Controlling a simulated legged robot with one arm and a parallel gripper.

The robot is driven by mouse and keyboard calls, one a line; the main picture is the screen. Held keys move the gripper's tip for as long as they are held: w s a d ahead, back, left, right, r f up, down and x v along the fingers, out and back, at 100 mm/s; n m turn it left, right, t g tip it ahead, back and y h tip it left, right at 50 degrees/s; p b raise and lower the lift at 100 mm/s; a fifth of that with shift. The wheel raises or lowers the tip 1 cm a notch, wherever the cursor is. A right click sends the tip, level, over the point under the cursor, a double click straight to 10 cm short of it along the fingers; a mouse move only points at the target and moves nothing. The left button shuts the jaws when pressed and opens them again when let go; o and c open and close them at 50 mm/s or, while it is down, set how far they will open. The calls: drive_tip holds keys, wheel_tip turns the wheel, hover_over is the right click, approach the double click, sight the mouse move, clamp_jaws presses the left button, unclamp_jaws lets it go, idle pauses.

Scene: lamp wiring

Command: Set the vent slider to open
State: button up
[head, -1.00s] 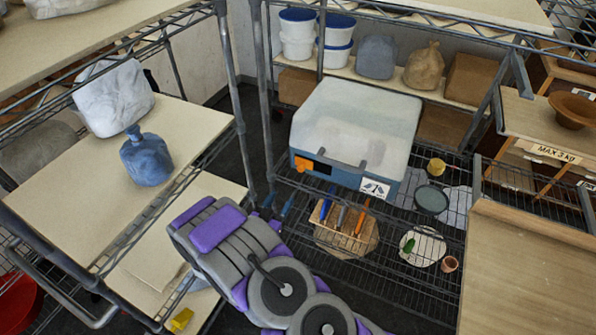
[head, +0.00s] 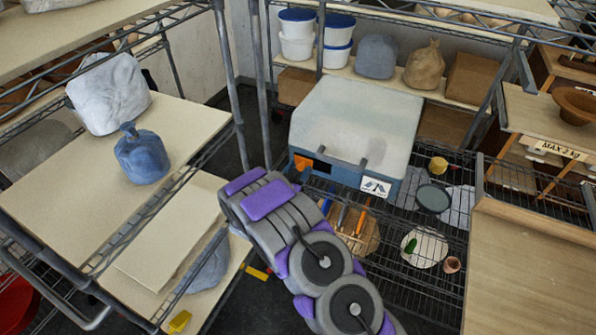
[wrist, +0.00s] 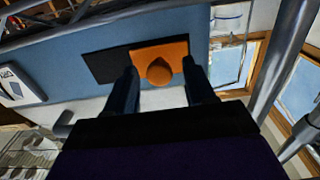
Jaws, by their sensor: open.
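The vent slider is an orange plate with a round knob (wrist: 159,70) on the blue front of the box. In the wrist view it covers the right part of a black slot (wrist: 104,66). In the head view the orange slider (head: 302,163) is at the left end of the slot, near the box's left corner. My gripper (wrist: 160,80) is open, with one dark finger on each side of the knob. Whether either finger touches it cannot be told. The fingers are mostly hidden behind my arm in the head view.
The blue box with a pale lid (head: 355,120) stands on a wire shelf. A white label (head: 376,187) is on its front. A wooden tool holder (head: 350,225) sits below the front. A metal rack post (head: 263,90) stands left of the box.

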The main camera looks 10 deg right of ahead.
drive_tip(key=shift+w+d, duration=0.1)
drive_tip(key=shift+w, duration=0.05)
clamp_jaws()
idle(0.5)
